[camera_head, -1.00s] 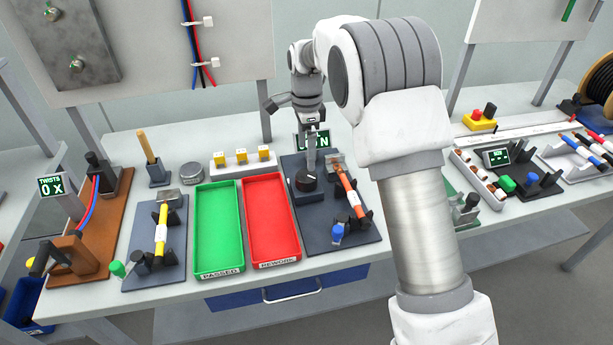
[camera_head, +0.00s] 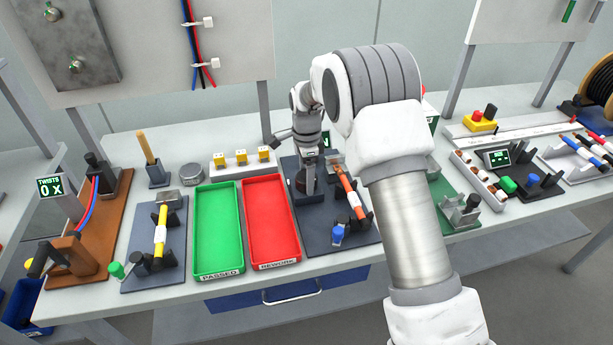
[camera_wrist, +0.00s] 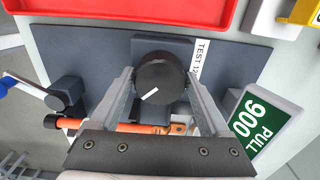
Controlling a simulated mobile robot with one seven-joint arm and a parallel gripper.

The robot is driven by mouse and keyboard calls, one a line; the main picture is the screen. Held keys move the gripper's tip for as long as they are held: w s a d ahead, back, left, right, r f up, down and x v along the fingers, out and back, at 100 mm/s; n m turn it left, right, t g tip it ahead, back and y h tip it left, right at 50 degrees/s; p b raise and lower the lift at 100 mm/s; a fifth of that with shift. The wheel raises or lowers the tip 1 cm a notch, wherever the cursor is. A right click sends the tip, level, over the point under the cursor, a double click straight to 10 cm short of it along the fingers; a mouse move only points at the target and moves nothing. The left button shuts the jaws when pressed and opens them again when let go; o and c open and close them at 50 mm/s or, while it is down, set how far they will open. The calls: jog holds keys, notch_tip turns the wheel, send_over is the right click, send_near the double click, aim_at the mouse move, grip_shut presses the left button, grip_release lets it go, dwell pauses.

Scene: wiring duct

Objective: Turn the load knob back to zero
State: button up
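The load knob (camera_wrist: 162,80) is a round black dial with a white pointer line, seen from above in the wrist view. It sits on the dark tester plate (camera_wrist: 235,62); in the head view the plate (camera_head: 312,236) stands right of the red tray. My gripper (camera_wrist: 160,76) is down over the knob, with one finger on each side. The fingers stand apart, close to the knob's sides; firm contact is not visible. In the head view my gripper (camera_head: 305,182) largely hides the knob. A green display (camera_wrist: 262,122) beside the plate shows digits and PULL, turned sideways.
An orange cable piece (camera_wrist: 135,127) lies in the fixture beside the knob, with a blue-knobbed clamp (camera_head: 337,235) near the front. The red REWORK tray (camera_head: 270,222) and green PASSED tray (camera_head: 217,232) lie left. A block with yellow pieces (camera_head: 242,160) stands behind them.

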jog(key=c, duration=0.9)
jog(key=shift+n, duration=0.3)
